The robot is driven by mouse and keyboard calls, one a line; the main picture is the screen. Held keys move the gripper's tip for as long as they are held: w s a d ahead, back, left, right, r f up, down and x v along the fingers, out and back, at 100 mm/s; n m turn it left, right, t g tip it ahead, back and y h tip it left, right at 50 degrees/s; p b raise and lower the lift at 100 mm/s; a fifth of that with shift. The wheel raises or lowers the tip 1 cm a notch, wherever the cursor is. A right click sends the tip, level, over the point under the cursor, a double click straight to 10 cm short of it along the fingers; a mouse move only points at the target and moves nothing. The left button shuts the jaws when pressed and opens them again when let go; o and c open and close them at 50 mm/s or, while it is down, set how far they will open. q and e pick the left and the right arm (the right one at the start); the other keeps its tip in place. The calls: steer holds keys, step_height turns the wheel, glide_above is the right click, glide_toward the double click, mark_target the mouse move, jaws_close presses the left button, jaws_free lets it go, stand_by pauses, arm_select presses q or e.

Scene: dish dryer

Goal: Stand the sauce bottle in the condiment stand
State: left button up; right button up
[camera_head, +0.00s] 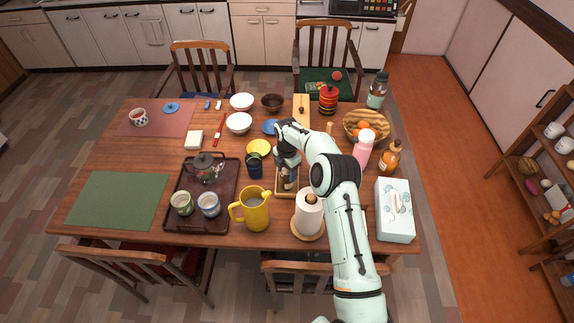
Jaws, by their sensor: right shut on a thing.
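The condiment stand looks like a small wooden tray (279,191) near the middle of the table, partly hidden by my right arm. My right gripper (287,163) points down above its far part. It is shut on a dark, narrow thing (289,174), apparently the sauce bottle. That thing looks roughly upright over or inside the stand. The gripper and arm hide much of it, so I cannot tell whether its base touches the stand's floor. My left gripper is not in view.
A dark blue cup (254,167) stands close left of the stand, and a yellow pitcher (255,212) at its near left. A paper towel roll (308,214) stands at its near right. A pink bottle (363,148) and an amber bottle (389,158) stand right of my arm.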

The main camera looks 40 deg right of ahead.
steer(key=shift+f, duration=0.3)
steer(key=o, duration=1.2)
step_height(320, 180, up, 12)
steer(key=shift+r+p, duration=0.15)
steer(key=shift+p, duration=0.3)
